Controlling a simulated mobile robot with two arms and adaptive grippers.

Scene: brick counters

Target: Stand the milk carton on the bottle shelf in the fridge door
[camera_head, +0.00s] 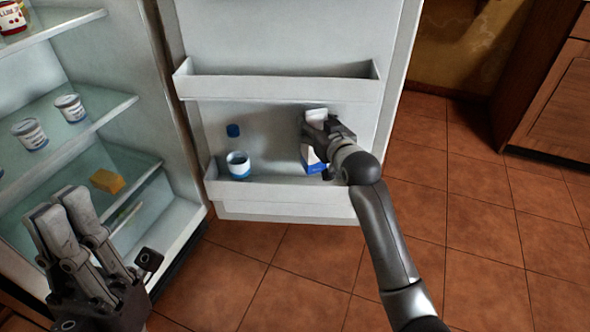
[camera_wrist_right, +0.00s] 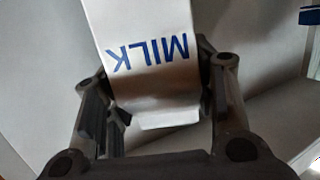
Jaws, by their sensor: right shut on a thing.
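The milk carton (camera_head: 312,157) is white with a blue lower part. It is roughly upright over the right part of the bottle shelf (camera_head: 270,192) in the fridge door. Whether its base touches the shelf floor is hard to tell. My right gripper (camera_head: 317,131) is shut on the carton, and its arm hides part of it. In the right wrist view the carton (camera_wrist_right: 150,90) sits between both fingers, its MILK lettering upside down. My left gripper (camera_head: 62,208) is at the lower left, its fingers close together and empty, apart from the shelf.
A bottle with a blue cap (camera_head: 234,131) stands at the left of the same shelf. An empty door shelf (camera_head: 280,88) is above. Fridge shelves at left hold small tubs (camera_head: 30,134) and a yellow block (camera_head: 107,181). A wooden cabinet (camera_head: 555,95) stands right.

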